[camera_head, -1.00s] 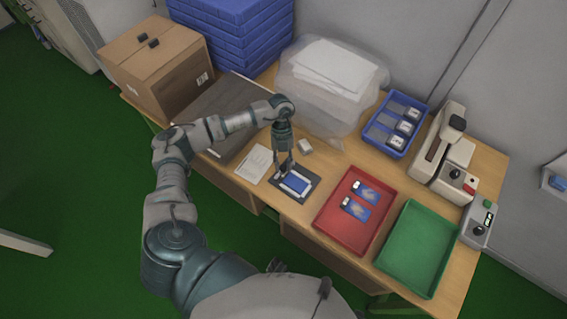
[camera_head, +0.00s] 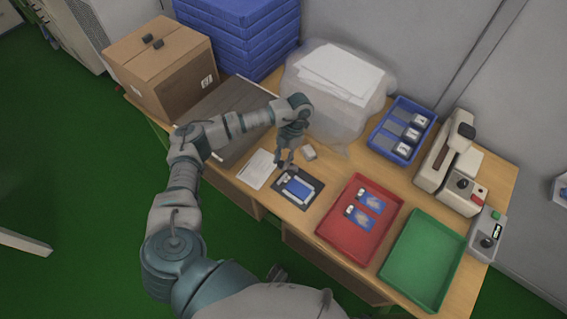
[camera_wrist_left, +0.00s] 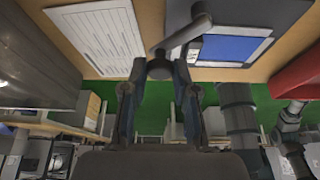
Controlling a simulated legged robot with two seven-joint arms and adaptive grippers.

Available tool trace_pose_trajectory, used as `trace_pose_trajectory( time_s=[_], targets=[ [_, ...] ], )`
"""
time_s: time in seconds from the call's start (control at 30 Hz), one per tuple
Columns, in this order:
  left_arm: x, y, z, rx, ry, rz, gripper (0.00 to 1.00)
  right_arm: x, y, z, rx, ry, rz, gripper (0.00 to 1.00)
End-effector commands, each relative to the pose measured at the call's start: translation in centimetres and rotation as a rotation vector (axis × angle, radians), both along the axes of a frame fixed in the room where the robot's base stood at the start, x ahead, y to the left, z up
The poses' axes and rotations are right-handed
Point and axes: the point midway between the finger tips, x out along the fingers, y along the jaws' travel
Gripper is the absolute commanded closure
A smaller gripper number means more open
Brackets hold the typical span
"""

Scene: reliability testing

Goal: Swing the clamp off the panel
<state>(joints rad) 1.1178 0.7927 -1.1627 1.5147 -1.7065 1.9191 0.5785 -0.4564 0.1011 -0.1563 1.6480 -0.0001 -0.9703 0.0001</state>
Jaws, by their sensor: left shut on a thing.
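The panel (camera_head: 299,188) is a blue rectangle with a pale border on a dark fixture plate (camera_head: 309,200) near the table's front edge. It also shows in the left wrist view (camera_wrist_left: 232,48). The clamp (camera_wrist_left: 183,34) is a grey arm with a round knob at its near end and a round pivot at its far end. In the wrist view it slants beside the panel's left edge, over the plate. My left gripper (camera_head: 285,166) is shut on the clamp's knob, at the panel's far left corner. My right gripper is not in view.
A red tray (camera_head: 334,238) with cards and an empty green tray (camera_head: 424,262) stand to the right.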

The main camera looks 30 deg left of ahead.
Motion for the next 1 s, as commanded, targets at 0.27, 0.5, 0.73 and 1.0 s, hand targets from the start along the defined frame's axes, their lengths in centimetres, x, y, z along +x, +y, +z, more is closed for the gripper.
trace_pose_trajectory(
  time_s=[0.27, 0.5, 0.73, 1.0],
  targets=[
    [1.1, 0.4, -0.3, 0.001, -0.001, -0.261, 1.0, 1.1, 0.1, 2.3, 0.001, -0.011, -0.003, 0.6],
    [2.1, 0.7, -0.2, 0.0, 0.0, -0.475, 1.0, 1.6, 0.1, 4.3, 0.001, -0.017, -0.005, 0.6],
    [2.8, 0.6, -0.2, 0.0, 0.0, -0.634, 1.0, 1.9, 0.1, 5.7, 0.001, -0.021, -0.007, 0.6],
    [3.2, 0.6, -0.2, -0.001, 0.002, -0.741, 1.0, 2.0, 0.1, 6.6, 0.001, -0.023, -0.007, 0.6]
  ],
)
